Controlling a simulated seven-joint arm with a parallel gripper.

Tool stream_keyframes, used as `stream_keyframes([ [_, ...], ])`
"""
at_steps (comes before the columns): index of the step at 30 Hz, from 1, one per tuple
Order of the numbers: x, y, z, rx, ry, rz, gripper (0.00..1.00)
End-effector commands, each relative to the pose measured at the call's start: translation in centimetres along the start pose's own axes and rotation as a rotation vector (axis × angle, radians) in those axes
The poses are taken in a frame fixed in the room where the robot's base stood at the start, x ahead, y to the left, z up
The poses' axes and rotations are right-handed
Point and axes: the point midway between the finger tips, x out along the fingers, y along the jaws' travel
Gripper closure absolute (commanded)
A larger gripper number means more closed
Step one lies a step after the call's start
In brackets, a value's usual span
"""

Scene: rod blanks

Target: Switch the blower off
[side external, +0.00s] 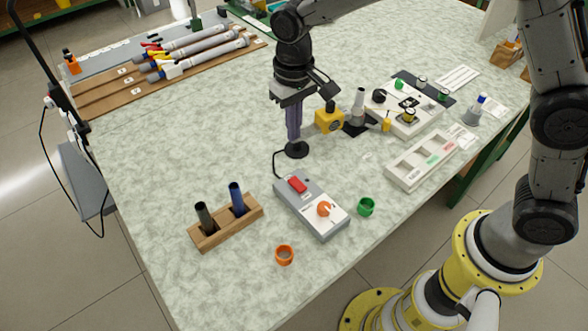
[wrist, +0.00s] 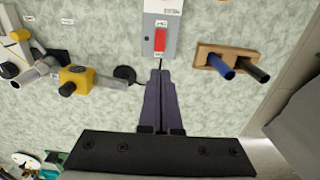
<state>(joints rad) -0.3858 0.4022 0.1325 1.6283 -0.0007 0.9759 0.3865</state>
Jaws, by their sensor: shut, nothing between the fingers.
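A grey control box (side external: 330,225) lies on the table, with a red rocker switch (side external: 297,184) at its far end and an orange knob (side external: 323,208) near its front end. I cannot read which way the rocker is pressed. In the wrist view the red switch (wrist: 160,40) lies just beyond my fingertips, on the box (wrist: 148,32). My gripper (side external: 293,137) is shut and empty, pointing down above the table, beside the far end of the box and apart from the switch. Its purple fingers (wrist: 160,75) are together in the wrist view.
A black round disc (side external: 296,151) with a cord to the box is under my gripper. A wooden holder (side external: 222,230) with two dark tubes stands left.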

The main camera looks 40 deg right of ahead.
Motion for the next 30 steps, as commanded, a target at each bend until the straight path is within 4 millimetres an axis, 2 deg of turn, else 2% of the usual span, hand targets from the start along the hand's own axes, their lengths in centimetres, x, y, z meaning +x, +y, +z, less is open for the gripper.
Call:
stream_keyframes([
  [5, 1.7, 0.0, 0.1, 0.000, -0.004, 0.002, 1.00],
  [21, 11.7, 0.1, 0.1, 0.000, -0.005, 0.002, 1.00],
  [25, 13.1, 0.0, 0.1, 0.000, -0.003, 0.001, 1.00],
  [30, 13.9, 0.0, 0.1, 0.000, -0.001, 0.001, 1.00],
])
